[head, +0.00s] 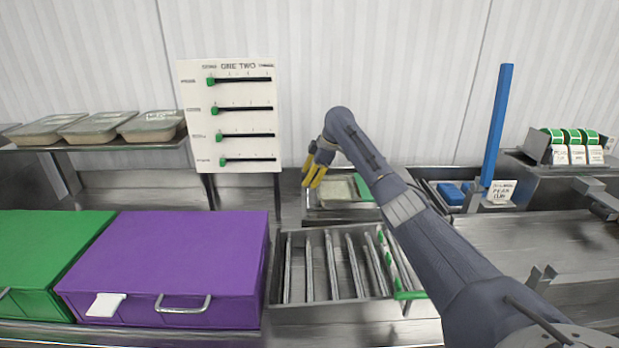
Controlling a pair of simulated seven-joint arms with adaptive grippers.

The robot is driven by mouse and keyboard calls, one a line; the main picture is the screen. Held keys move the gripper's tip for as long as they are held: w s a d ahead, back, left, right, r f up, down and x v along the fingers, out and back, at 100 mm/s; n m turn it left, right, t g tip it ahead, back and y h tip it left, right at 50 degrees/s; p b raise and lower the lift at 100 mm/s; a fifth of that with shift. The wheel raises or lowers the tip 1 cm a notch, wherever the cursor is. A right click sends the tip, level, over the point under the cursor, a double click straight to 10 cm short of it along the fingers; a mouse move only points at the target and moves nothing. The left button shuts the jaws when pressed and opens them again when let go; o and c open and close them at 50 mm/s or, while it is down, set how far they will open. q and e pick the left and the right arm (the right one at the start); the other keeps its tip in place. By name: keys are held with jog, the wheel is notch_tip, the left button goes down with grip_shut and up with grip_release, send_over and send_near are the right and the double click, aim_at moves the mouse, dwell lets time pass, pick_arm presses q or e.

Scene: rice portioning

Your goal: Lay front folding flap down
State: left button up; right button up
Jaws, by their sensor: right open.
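My right gripper (315,170) has yellow fingers. It is open, with nothing seen between the fingers. It hangs above the left side of a shallow metal tray (345,214) at the back middle. In that tray lies a pale, lidded-looking container (336,193) with a green piece (362,187) at its right. My right arm covers part of this area. I cannot tell which part here is the front folding flap, or whether it stands up or lies flat. My left gripper is not in view.
A purple box (180,255) and a green box (45,240) stand at left. A slotted metal rack (345,315) is at front middle. A white slider board (230,120) stands behind. A tall blue bar (497,125) rises at right. The right counter (545,240) is mostly clear.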

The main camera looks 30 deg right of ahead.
grip_shut()
dwell(0.6)
